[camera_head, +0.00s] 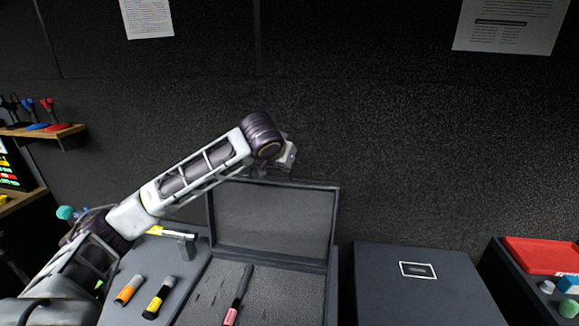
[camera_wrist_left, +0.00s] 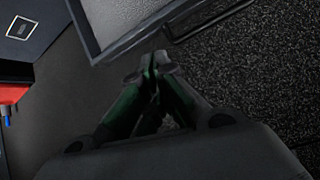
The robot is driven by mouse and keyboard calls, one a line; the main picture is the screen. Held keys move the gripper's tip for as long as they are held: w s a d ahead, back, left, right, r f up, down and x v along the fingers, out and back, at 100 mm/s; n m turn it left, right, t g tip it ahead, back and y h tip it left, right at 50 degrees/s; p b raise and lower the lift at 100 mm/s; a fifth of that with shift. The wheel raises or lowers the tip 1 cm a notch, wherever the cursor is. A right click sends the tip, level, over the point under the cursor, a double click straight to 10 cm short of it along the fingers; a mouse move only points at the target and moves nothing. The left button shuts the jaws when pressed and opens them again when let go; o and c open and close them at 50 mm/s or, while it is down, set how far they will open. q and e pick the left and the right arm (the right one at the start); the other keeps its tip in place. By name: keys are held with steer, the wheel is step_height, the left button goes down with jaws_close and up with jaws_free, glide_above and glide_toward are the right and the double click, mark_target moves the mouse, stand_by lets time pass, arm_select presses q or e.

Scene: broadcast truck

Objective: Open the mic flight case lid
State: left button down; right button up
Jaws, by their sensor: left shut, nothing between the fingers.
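The mic flight case stands in the lower middle of the head view, with its dark lid (camera_head: 272,222) raised upright at the back. Its foam base (camera_head: 205,290) faces up and holds a microphone with a pink band (camera_head: 238,297). My left arm reaches in from the left, and my left gripper (camera_head: 287,157) is just above the lid's top edge, partly hidden by the wrist. In the left wrist view the gripper (camera_wrist_left: 155,62) is shut and empty, close to the lid's edge (camera_wrist_left: 128,42). I cannot tell whether it touches the lid. My right gripper is not in view.
A closed dark case with a white-framed label (camera_head: 418,270) stands to the right. Orange (camera_head: 129,290) and yellow (camera_head: 158,297) banded microphones lie left of the open case. A red tray (camera_head: 540,255) is at far right. The dark wall (camera_head: 400,150) stands behind.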

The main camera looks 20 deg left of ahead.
arm_select(q)
steer(key=b+v, duration=0.1)
steer(key=v, duration=0.6)
stand_by(0.3)
steer(key=shift+s, duration=0.15)
